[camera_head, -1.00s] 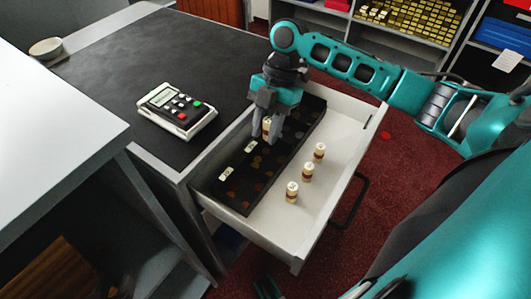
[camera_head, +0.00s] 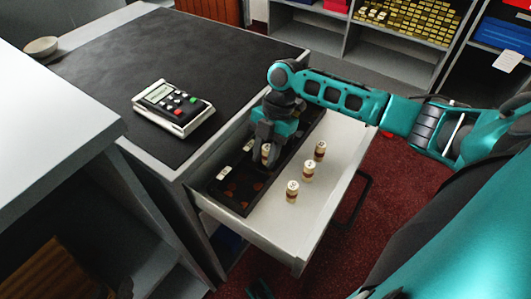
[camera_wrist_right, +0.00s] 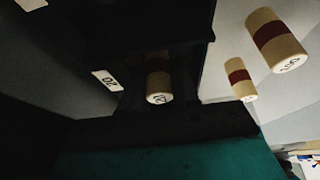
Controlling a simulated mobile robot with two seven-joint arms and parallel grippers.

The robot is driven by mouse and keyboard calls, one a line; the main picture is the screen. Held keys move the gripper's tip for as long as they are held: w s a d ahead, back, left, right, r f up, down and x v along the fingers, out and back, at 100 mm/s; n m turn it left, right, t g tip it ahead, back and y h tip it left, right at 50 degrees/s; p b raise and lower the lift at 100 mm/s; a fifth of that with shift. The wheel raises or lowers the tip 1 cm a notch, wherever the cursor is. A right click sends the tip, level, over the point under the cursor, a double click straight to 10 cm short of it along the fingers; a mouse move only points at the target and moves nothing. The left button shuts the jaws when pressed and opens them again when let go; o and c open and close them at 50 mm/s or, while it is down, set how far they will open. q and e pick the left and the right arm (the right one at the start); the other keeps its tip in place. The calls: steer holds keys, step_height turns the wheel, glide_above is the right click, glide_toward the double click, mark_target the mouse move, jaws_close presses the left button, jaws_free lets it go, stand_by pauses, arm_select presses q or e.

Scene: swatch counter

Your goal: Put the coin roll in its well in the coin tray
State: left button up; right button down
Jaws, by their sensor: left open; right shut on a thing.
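My right gripper (camera_head: 266,155) is shut on a cream coin roll (camera_head: 266,151) with a dark red band, upright over the black coin tray (camera_head: 240,209) in the open drawer. In the right wrist view the held roll (camera_wrist_right: 158,86) shows a printed end, seemingly "20", beside a white tag (camera_wrist_right: 108,80) reading "20". Whether its lower end touches a well is hidden. White tags (camera_head: 222,172) mark the tray's left edge, and coins show in the nearer wells. My left gripper (camera_head: 261,289) is at the bottom edge, partly cut off, open and away from the tray.
Three other rolls stand in the drawer right of the tray: near (camera_head: 292,191), middle (camera_head: 308,170) and far (camera_head: 320,150). A card terminal (camera_head: 173,107) lies on the dark counter (camera_head: 100,65). The drawer floor (camera_head: 265,228) is clear nearest me.

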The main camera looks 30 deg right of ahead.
steer(key=shift+f, duration=0.15)
steer(key=c, duration=1.1)
jaws_free()
steer(key=p+v, duration=0.2)
steer(key=v, duration=1)
steer(key=shift+r+p, duration=0.2)
steer(key=shift+p, duration=0.1)
